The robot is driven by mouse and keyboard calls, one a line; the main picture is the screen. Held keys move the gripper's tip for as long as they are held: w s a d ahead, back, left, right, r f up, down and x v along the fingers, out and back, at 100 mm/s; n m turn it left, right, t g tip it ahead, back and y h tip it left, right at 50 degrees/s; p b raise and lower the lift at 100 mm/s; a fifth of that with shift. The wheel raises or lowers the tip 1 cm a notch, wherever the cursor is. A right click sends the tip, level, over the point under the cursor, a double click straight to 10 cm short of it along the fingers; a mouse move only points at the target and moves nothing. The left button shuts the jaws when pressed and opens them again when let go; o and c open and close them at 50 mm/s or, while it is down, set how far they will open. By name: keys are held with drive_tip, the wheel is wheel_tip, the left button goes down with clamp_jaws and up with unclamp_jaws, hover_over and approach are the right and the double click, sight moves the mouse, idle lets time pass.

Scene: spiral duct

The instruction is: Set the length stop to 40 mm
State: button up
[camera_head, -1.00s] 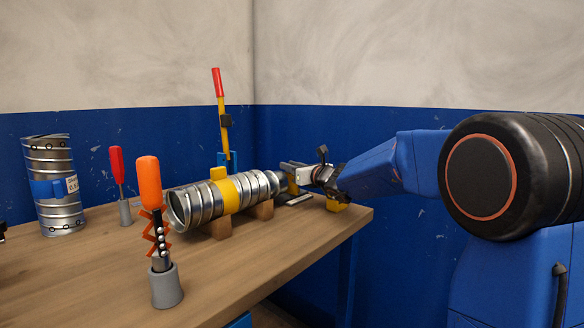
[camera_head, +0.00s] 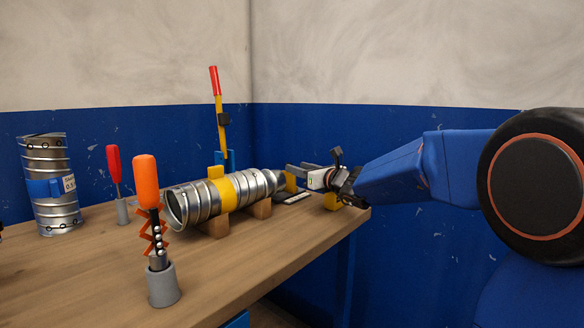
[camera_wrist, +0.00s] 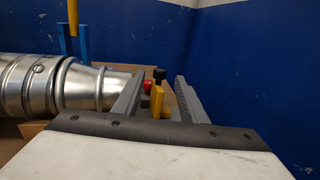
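A yellow block (camera_head: 290,181), which looks like part of the length stop, stands at the small end of the metal duct (camera_head: 218,197). A second yellow block (camera_head: 331,201) is near the table's right edge. A flat plate (camera_head: 294,198) lies between them; its markings are too small to read. My gripper (camera_head: 295,169) is above the plate, at the duct's small end. In the wrist view my gripper (camera_wrist: 158,85) has its two fingers apart. A yellow piece (camera_wrist: 156,100) with a black knob (camera_wrist: 159,74) shows between them, with no clear contact.
The duct rests on wooden blocks (camera_head: 218,226) under a yellow band. An orange-handled tool (camera_head: 147,182) and a red-handled tool (camera_head: 113,163) stand in grey holders. An upright metal canister (camera_head: 49,185) is at the left. A yellow lever (camera_head: 222,125) rises behind the duct near the blue wall.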

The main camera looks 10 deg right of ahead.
drive_tip(key=v, duration=1.1)
